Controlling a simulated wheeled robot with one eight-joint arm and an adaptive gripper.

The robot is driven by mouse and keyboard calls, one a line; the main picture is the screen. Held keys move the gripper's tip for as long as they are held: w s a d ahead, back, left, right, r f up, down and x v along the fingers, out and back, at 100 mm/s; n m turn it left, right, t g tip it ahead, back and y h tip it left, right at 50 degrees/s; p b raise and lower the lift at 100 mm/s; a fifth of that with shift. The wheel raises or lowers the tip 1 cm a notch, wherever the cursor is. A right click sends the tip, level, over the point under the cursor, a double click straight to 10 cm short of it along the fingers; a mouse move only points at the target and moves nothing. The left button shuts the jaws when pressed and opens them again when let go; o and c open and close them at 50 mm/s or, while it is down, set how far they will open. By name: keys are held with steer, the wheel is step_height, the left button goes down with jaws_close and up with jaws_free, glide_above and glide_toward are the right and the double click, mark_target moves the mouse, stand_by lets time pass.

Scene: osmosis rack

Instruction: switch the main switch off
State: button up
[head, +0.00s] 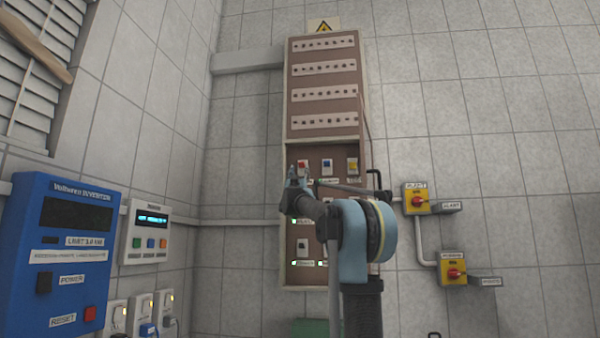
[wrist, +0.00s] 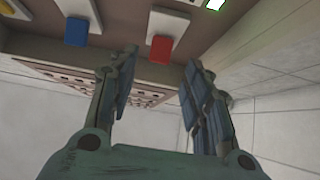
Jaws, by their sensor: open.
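The tall distribution panel (head: 286,240) is on the tiled wall, with red, blue and yellow switches in its lower section. The red switch (head: 303,164) is at the left of that row, just above my gripper (head: 297,180). In the wrist view, the open fingers of my gripper (wrist: 161,64) point at the red switch (wrist: 160,49), which shows between the fingertips on a pale plate. The blue switch (wrist: 76,32) is left of it there. I cannot tell if they touch the red switch. The labels are too small to tell which is the main switch. My arm hides part of the panel.
Two yellow boxes with red rotary knobs, an upper one (head: 417,199) and a lower one (head: 452,268), are on the wall at right. A blue inverter box (head: 60,255) and a grey control box (head: 146,232) are at left.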

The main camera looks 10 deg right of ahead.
mark_target(301, 164)
steer(key=shift+x, duration=2.8)
steer(key=shift+c, duration=0.2)
steer(key=c, duration=1)
